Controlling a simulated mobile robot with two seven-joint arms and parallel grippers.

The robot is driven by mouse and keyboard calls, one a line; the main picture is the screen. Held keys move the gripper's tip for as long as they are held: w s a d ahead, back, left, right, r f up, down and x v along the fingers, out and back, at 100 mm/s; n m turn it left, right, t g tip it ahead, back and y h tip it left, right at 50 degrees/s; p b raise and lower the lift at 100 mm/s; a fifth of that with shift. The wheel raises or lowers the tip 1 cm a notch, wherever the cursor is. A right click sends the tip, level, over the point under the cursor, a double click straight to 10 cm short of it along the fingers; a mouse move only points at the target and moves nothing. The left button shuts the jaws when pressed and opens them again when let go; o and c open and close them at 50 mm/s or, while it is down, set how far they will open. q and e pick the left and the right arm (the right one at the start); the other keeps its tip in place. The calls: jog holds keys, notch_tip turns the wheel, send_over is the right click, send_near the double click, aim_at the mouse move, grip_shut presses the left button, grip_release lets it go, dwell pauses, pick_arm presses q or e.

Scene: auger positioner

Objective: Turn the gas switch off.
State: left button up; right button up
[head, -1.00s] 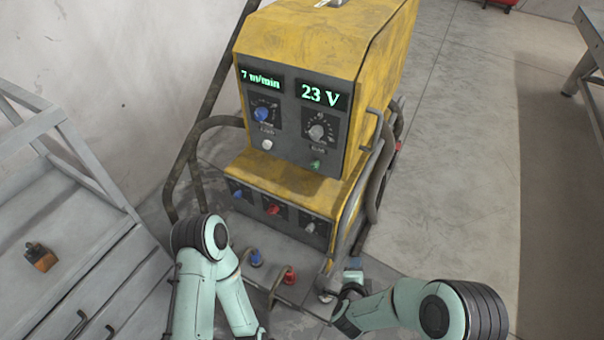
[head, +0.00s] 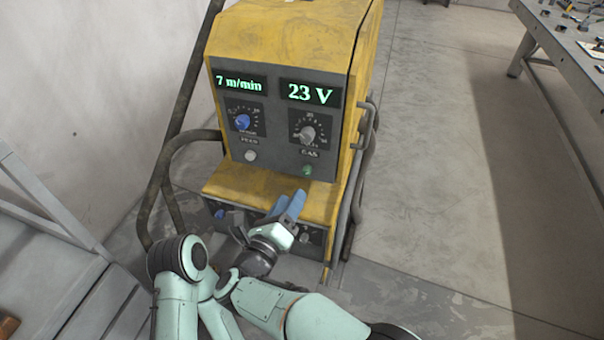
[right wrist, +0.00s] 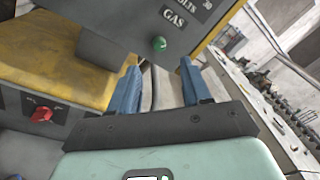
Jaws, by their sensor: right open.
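The gas switch (head: 307,170) is a small green knob at the lower right of the yellow machine's (head: 285,40) dark front panel. In the right wrist view the green gas switch (right wrist: 159,44) sits under the "GAS" label, ahead of the fingers. My right gripper (head: 292,202) is open, its blue fingers pointing up toward the panel just below the switch. In the wrist view the right gripper (right wrist: 161,82) has its two fingers spread apart with nothing between them. The switch appears clear of both fingers. My left gripper is out of view.
Above the switch are a grey dial (head: 308,134), a blue dial (head: 242,122) and a white button (head: 250,155). A lower ledge juts out below the panel, with a red knob (right wrist: 42,115). A metal handle (head: 362,128) is on the right side. A table (head: 560,50) stands far right.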

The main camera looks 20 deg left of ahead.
aim_at(305, 174)
jog(key=w+p, duration=0.1)
jog(key=w, duration=0.1)
jog(key=w+p, duration=0.1)
jog(key=w, duration=0.1)
jog(key=w+p, duration=0.1)
jog(key=w, duration=0.1)
jog(key=shift+w+d+r, duration=0.15)
jog(key=shift+w+d, duration=0.15)
jog(key=shift+d, duration=0.1)
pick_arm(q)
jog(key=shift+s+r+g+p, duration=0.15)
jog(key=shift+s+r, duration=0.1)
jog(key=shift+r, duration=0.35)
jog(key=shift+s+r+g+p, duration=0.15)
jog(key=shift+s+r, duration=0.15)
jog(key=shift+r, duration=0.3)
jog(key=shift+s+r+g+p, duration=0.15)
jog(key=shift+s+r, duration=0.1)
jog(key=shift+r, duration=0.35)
pick_arm(e)
jog(key=shift+w+d, duration=0.1)
jog(key=shift+w, duration=0.65)
jog(key=shift+f, duration=0.2)
jog(key=shift+c, duration=0.3)
grip_shut()
